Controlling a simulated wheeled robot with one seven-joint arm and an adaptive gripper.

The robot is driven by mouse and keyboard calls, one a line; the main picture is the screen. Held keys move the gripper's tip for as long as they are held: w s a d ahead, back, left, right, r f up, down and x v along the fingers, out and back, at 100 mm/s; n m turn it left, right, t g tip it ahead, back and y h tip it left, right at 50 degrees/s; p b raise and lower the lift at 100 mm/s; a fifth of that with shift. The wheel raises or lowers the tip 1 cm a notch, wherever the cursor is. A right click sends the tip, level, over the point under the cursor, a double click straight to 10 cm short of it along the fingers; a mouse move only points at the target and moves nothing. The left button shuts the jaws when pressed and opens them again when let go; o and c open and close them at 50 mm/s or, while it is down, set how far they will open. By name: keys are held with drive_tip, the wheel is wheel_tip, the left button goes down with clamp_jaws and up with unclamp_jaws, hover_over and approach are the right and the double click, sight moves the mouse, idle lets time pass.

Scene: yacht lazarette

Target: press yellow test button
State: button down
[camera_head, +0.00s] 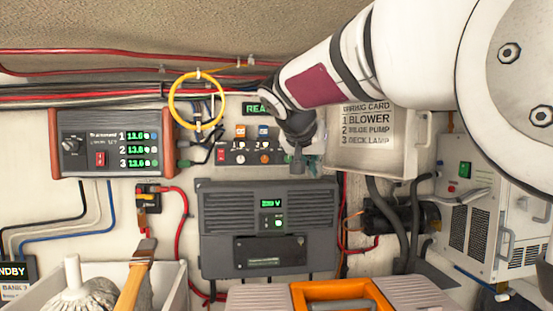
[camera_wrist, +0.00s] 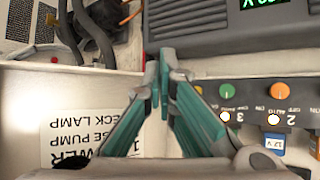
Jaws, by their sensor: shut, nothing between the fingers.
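My gripper (camera_head: 297,165) is shut and empty, pointing down in front of the right end of the switch panel (camera_head: 228,157), above the grey charger unit. In the wrist view its closed fingertips (camera_wrist: 157,76) are beside the panel, which appears upside down there. That view shows an orange knob (camera_wrist: 277,87) by number 2 and a green knob (camera_wrist: 226,88) by number 3, with lit white dots. A small orange-brown round part (camera_wrist: 198,89) is partly hidden near the right finger. I cannot make out a clearly yellow test button in either view.
The grey charger unit (camera_head: 215,228) is below the panel. A white wiring card (camera_head: 368,128) is at the right. A yellow cable loop (camera_head: 174,103) hangs at the upper left. The instrument box (camera_head: 85,165) is at the left. A bin (camera_head: 174,290) and an orange-handled case (camera_head: 258,297) are in front.

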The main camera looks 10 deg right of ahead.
drive_tip(key=w+b, duration=0.5)
drive_tip(key=w, duration=0.3)
drive_tip(key=shift+w, duration=0.4)
drive_tip(key=shift+w, duration=0.15)
idle(1.3)
drive_tip(key=shift+w, duration=0.3)
drive_tip(key=shift+w, duration=0.35)
idle(0.7)
drive_tip(key=shift+s, duration=0.15)
drive_tip(key=shift+s+p, duration=0.3)
drive_tip(key=shift+s, duration=0.35)
